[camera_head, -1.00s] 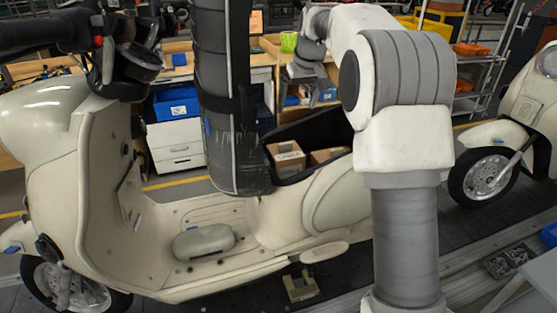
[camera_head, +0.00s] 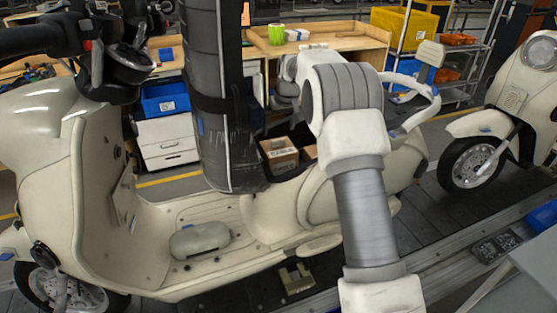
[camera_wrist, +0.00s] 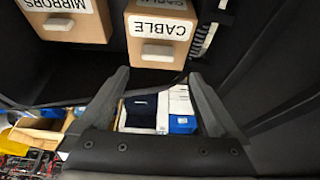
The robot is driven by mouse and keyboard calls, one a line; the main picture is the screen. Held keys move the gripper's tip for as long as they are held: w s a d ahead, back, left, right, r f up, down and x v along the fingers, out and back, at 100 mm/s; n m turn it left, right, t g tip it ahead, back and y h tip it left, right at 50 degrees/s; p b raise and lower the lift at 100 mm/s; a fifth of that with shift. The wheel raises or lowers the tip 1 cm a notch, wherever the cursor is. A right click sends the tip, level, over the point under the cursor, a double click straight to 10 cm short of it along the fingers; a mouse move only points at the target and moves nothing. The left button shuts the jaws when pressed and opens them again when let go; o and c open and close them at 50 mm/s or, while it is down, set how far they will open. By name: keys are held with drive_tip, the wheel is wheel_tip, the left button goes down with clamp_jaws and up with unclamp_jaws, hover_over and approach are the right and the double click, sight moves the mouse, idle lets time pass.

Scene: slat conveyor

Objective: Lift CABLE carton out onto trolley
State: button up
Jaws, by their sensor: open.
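The CABLE carton (camera_wrist: 160,38) is a brown box with a white label and a pale tab on its near face. It stands in a black-lined bin at the top middle of the wrist view. My gripper (camera_wrist: 158,74) is open and empty, its fingertips just short of the carton and apart from it. In the head view a brown carton (camera_head: 279,154) sits in the scooter's black under-seat bin; its label is too small to read surely. I cannot pick out the trolley surely.
A MIRRORS carton (camera_wrist: 66,20) stands left of the CABLE carton, with a gap between. The black bin wall (camera_wrist: 265,55) rises close on the right.

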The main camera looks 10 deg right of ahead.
sight(279, 140)
drive_tip(key=shift+s+p+x, duration=0.15)
drive_tip(key=shift+p+x, duration=0.2)
drive_tip(key=shift+x, duration=1)
drive_tip(key=shift+s+p+x, duration=0.15)
drive_tip(key=shift+p+x, duration=0.2)
drive_tip(key=shift+x, duration=1)
drive_tip(key=shift+d+f, duration=0.15)
drive_tip(key=shift+d, duration=0.1)
clamp_jaws()
